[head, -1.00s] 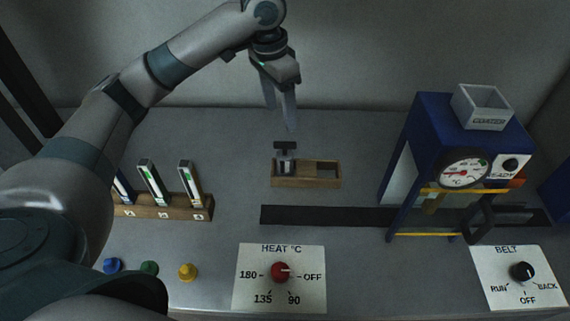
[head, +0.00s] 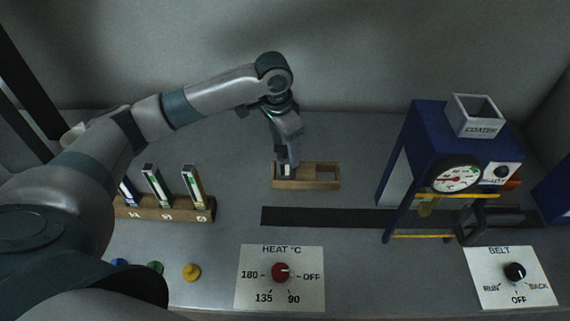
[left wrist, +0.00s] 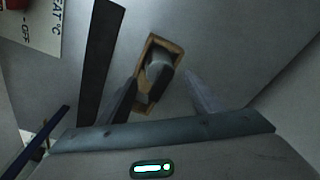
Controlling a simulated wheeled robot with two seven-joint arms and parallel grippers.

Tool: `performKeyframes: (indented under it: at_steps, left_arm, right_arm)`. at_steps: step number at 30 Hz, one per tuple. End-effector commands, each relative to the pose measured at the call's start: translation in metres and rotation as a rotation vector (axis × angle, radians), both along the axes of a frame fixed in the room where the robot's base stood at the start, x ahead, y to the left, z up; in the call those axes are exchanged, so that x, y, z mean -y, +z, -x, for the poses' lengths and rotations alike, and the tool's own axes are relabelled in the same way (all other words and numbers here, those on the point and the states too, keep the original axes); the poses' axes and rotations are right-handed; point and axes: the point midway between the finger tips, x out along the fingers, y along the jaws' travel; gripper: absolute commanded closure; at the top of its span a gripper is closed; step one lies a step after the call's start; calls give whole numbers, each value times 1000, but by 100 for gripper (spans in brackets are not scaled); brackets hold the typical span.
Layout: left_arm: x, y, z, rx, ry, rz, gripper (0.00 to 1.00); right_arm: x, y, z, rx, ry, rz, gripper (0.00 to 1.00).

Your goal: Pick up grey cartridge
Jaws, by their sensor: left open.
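The grey cartridge (left wrist: 158,66) stands in one compartment of a small wooden holder (head: 316,184). In the head view my left gripper (head: 287,163) points down over the holder's left compartment and mostly hides the cartridge. In the left wrist view the holder's rim (left wrist: 176,48) shows around the cartridge. There, the two fingers of my left gripper (left wrist: 160,77) are apart, with the cartridge showing in the gap between them. I cannot tell whether either finger touches it. My right gripper is in neither view.
A rack (head: 165,207) with several upright coloured-strip pieces stands left. A black belt strip (head: 330,216) lies in front of the holder, leading to the blue coater machine (head: 424,130). The heat panel (head: 255,290) and belt panel (head: 490,285) are nearer. Table behind the holder is clear.

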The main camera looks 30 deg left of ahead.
Motion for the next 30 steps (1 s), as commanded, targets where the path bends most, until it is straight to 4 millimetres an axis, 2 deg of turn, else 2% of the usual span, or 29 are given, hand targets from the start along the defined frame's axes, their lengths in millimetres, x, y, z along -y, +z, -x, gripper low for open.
performKeyframes:
  at_steps: [13, 20, 24, 30]
  left_arm:
    - [0, -5, 1, -1, 0, -1, 41]
    - [-2, -29, 3, -4, 2, -2, 41]
    - [-1, -46, 1, -2, 0, -1, 41]
    - [-1, -54, 0, 1, 0, -1, 41]
  right_arm:
    - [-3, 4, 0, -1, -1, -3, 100]
    - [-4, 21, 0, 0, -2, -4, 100]
    - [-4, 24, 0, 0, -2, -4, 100]
    - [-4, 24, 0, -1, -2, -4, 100]
